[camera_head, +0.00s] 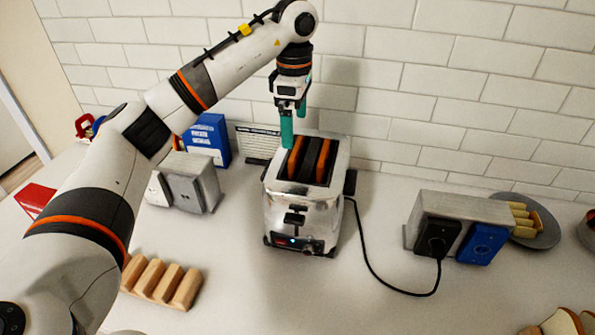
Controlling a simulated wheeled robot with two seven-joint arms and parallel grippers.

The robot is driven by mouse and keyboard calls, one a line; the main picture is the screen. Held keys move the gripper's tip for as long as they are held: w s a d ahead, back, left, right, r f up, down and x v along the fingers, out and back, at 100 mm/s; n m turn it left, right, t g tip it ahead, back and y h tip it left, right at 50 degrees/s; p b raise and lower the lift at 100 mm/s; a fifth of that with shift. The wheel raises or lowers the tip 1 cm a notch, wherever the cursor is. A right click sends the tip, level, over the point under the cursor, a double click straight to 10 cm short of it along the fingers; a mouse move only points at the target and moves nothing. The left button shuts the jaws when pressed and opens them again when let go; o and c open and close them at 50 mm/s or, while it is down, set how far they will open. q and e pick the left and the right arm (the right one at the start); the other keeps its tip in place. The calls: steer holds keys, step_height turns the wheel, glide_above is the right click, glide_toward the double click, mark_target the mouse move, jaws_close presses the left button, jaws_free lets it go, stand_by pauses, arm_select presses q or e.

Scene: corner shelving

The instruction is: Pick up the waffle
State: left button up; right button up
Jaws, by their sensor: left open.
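A silver toaster (302,205) stands on the white counter in the middle of the view. Its top slots hold upright orange-brown slices (322,160); I cannot tell for certain whether they are waffles. My left gripper (293,128), with teal fingers, points down above the back left part of the toaster's top. It is open and nothing shows held between its fingers. The fingertips are close to the slots, but I cannot tell whether they touch a slice. My right gripper is out of view.
A black cord (375,270) runs from the toaster to a grey socket block (465,208) on the right. A plate (540,230) with yellow pieces stands behind it. A wooden rack (160,282) and blue box (210,140) are left. A tiled wall (450,85) closes the back.

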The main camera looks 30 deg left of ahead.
mark_target(295, 146)
arm_select(q)
step_height(295, 146, down, 6)
steer(key=shift+r, duration=0.1)
steer(key=shift+d+f+p, duration=0.1)
steer(key=shift+f+p, duration=0.45)
steer(key=shift+p, duration=0.05)
step_height(295, 146, down, 4)
steer(key=shift+d+r+p, duration=0.15)
steer(key=shift+r+p, duration=0.05)
steer(key=shift+p, duration=0.6)
steer(key=shift+f, duration=0.35)
steer(key=shift+c, duration=0.3)
steer(key=c, duration=0.6)
